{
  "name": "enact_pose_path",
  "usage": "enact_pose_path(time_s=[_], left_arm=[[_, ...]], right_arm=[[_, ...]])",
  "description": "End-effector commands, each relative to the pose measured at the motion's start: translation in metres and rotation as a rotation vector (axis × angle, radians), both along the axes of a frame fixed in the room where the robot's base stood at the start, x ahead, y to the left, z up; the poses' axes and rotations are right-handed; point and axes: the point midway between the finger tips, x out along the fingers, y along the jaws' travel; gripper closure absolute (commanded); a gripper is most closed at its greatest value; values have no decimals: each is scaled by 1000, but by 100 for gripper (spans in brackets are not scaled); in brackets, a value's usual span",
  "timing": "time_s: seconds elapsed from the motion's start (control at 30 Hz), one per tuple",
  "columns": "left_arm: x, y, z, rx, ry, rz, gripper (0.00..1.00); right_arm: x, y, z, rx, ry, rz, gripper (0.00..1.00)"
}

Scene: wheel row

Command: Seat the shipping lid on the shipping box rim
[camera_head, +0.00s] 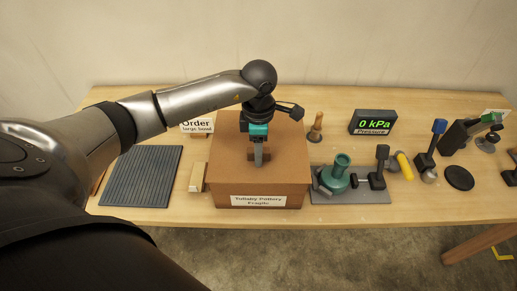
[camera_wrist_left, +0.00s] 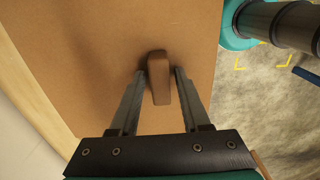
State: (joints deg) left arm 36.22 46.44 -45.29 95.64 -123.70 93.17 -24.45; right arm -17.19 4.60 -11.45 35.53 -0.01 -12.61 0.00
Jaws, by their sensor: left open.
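The brown shipping box (camera_head: 218,193) stands upright on the wooden table, with a "Tullaby Pottery Fragile" label on its front. The flat brown shipping lid (camera_head: 285,147) lies over the box top. I cannot tell whether it sits fully down on the rim, which is hidden under it. A small brown block handle (camera_wrist_left: 158,80) stands up at the lid's middle. My left gripper (camera_head: 258,163) points down over the lid. In the left wrist view its open fingers (camera_wrist_left: 160,73) stand on either side of the handle, with a gap visible. My right gripper is not visible.
A dark ribbed mat (camera_head: 142,176) and a pale block (camera_head: 197,177) are left of the box. Right of it are a wooden peg (camera_head: 316,127), a green vessel (camera_head: 336,177) on a grey plate, and a pressure display (camera_head: 374,122) reading 0 kPa. An "Order" sign (camera_head: 196,126) stands behind.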

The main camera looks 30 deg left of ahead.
Motion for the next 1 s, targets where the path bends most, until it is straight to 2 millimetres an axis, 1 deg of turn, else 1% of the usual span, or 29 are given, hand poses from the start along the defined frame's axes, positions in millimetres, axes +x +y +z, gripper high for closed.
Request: enact_pose_path(time_s=[1.0], left_arm=[[0,0,31,1,-1,0,53]], right_arm=[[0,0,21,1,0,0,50]])
